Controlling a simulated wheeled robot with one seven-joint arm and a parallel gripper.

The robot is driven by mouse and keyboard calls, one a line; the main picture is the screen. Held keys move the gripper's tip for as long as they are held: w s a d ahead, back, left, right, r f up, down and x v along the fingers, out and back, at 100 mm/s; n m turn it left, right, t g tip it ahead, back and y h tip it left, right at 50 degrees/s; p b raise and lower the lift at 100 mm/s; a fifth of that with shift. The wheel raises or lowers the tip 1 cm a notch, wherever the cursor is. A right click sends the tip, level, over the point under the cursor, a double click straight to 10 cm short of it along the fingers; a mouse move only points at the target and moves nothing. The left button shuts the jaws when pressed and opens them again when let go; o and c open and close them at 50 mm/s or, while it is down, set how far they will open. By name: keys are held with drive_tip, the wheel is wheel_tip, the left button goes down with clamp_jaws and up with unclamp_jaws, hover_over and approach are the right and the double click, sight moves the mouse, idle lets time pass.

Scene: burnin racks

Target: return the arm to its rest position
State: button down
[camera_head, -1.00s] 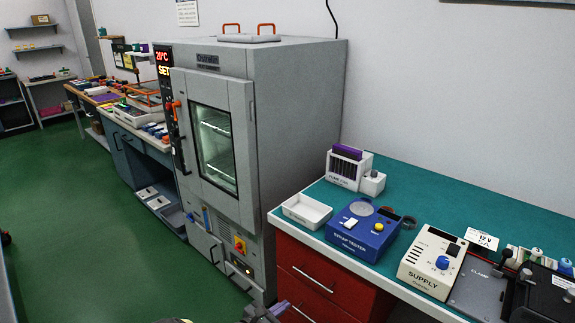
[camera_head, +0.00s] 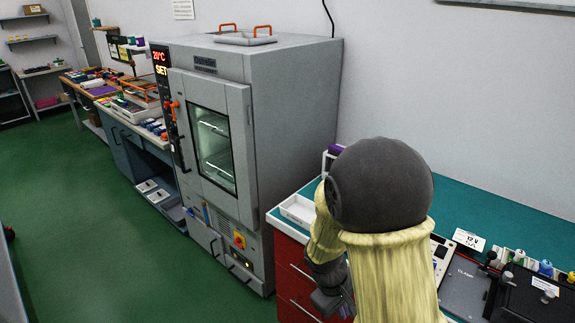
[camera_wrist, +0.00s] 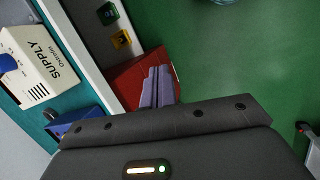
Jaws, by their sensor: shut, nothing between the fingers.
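My arm, in a pale yellow sleeve with a dark rounded joint (camera_head: 382,185), is raised in front of the teal bench in the head view. It hides the strap tester and most of the tube rack. In the wrist view my gripper (camera_wrist: 157,85) shows its two grey-purple fingers together, with nothing held. They point out past the bench edge, over the red drawer unit (camera_wrist: 132,78) and the green floor (camera_wrist: 225,70). I cannot make out the fingertips clearly in the head view.
The grey oven (camera_head: 295,120) stands left of the bench, its door shut. On the bench are a white tray (camera_head: 298,210), a clamp unit (camera_head: 465,285) and the supply box (camera_wrist: 28,65). The strap tester (camera_wrist: 75,122) shows partly in the wrist view. Floor at left is clear.

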drive_tip(key=s+d+r+m+t+y+p, duration=0.1)
drive_tip(key=s+r+m, duration=0.1)
drive_tip(key=r, duration=0.4)
drive_tip(key=s+d+r+m+t+y+p, duration=0.1)
drive_tip(key=s+r+m+y+p, duration=0.1)
drive_tip(key=r+m, duration=0.3)
drive_tip(key=shift+s+d+r+m+t, duration=0.2)
drive_tip(key=shift+s+r+m+t, duration=0.15)
drive_tip(key=shift+s, duration=0.5)
